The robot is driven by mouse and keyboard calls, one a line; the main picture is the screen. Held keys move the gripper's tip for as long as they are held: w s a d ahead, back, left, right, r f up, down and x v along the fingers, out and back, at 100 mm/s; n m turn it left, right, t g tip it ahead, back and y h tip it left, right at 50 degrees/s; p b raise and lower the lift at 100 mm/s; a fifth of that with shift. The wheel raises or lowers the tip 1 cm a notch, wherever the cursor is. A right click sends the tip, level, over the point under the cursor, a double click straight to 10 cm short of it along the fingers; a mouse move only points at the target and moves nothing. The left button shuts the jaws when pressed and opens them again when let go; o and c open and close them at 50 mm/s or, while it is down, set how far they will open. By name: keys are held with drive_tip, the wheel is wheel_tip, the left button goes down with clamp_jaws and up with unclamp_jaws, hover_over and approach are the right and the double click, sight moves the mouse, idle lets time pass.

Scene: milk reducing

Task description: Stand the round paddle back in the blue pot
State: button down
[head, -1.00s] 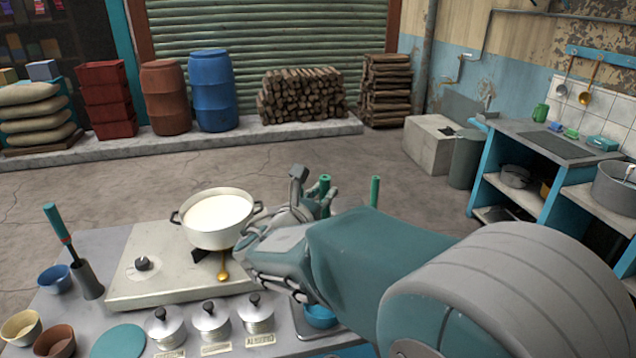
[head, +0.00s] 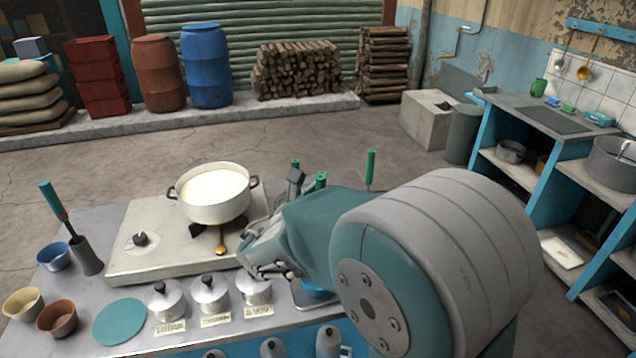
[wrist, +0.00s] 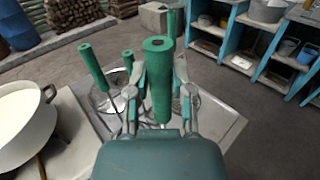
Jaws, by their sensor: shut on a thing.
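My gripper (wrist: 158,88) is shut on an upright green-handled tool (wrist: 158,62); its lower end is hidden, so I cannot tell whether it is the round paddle. In the head view, the tool's green top (head: 321,179) shows just beyond my arm. A blue rounded vessel (head: 318,291), perhaps the blue pot, is mostly hidden under my arm. I cannot tell whether the held tool is in it.
A white pot of milk (head: 213,200) sits on the stove (head: 150,225) left of my gripper. Lidded tins (head: 210,292) line the front of the counter. A dark holder (head: 86,257) with a teal-handled tool and a small blue bowl (head: 54,257) stand at the left.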

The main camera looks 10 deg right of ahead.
drive_tip(key=shift+f, duration=1.95)
drive_tip(key=shift+c, duration=2.2)
unclamp_jaws()
drive_tip(key=v, duration=1.2)
drive_tip(key=shift+a, duration=0.1)
drive_tip(key=v, duration=0.9)
